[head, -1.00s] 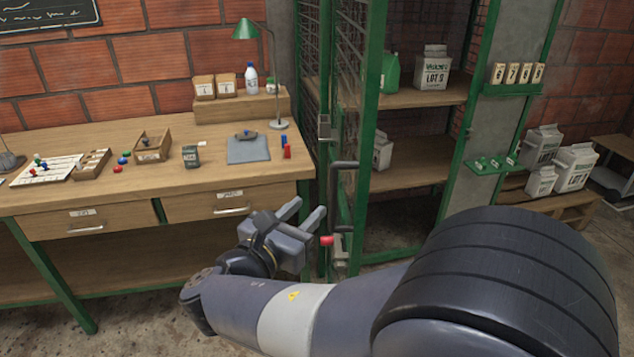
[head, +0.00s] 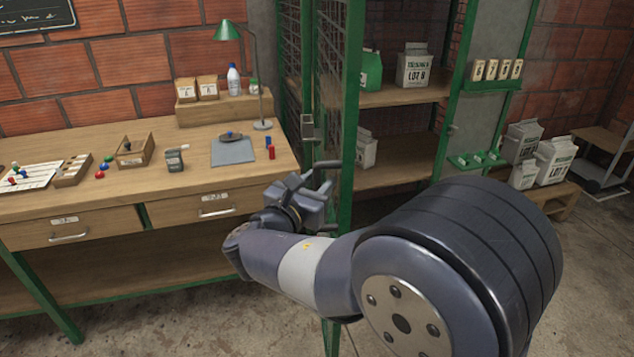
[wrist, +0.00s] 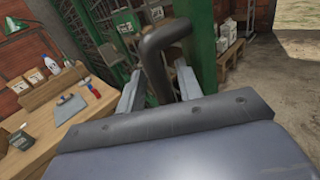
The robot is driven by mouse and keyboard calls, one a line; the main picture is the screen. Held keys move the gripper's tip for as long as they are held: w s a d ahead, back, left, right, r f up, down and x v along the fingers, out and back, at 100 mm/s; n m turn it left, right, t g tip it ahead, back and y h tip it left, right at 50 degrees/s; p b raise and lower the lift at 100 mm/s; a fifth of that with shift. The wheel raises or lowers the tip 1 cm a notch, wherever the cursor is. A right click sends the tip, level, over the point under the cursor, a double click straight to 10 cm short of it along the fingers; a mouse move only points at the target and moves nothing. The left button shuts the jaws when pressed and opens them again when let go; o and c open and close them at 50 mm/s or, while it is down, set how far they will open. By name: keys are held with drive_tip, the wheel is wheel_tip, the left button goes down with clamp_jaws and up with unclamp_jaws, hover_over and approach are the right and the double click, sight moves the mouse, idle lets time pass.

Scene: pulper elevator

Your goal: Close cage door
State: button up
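The green-framed mesh cage door (head: 351,100) stands open in the head view, seen nearly edge-on in front of the cage shelves. Its dark bent bar handle (head: 326,164) is on the door's near side and is partly hidden by my gripper. My gripper (head: 318,183) is at the handle. In the wrist view the handle (wrist: 160,62) rises between my two fingers (wrist: 159,88), which look spread, with small gaps on both sides. I cannot tell whether either finger touches it.
A wooden workbench (head: 190,195) with drawers, small items and a green lamp (head: 228,32) stands left of the door. Cage shelves (head: 405,93) hold cartons. White bags (head: 556,162) sit on a low pallet at right. Open floor (head: 590,270) lies at lower right.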

drive_tip(key=shift+c, duration=0.2)
clamp_jaws()
drive_tip(key=shift+d, duration=0.1)
